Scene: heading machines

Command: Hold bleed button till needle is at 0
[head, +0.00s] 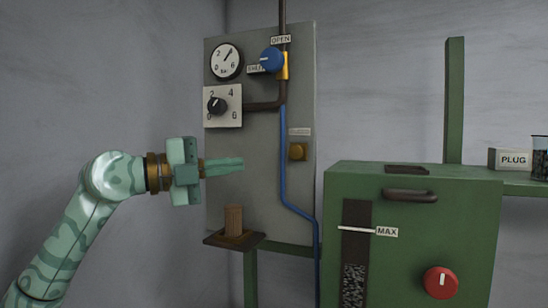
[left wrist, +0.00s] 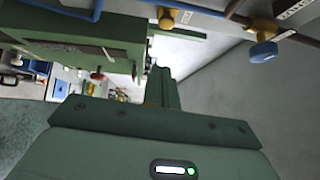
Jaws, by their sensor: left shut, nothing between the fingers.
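The pressure gauge (head: 226,61) is a white dial at the panel's upper left; its dark needle points up and right, near the 4. A small brass button (head: 298,151), which looks like the bleed button, sits on the panel's right side under a small label (head: 299,132) too small to read. A brass part that looks like this button is at the top of the left wrist view (left wrist: 167,20). My left gripper (head: 241,163) is shut and empty in front of the panel, left of the button and apart from it in the picture. My right gripper is not in view.
A blue valve knob (head: 271,60) with an OPEN label and a black regulator knob (head: 217,105) are on the grey panel (head: 270,195). A wooden block (head: 233,220) stands on a small shelf below. A green machine (head: 425,240) with a red knob (head: 440,282) stands at right.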

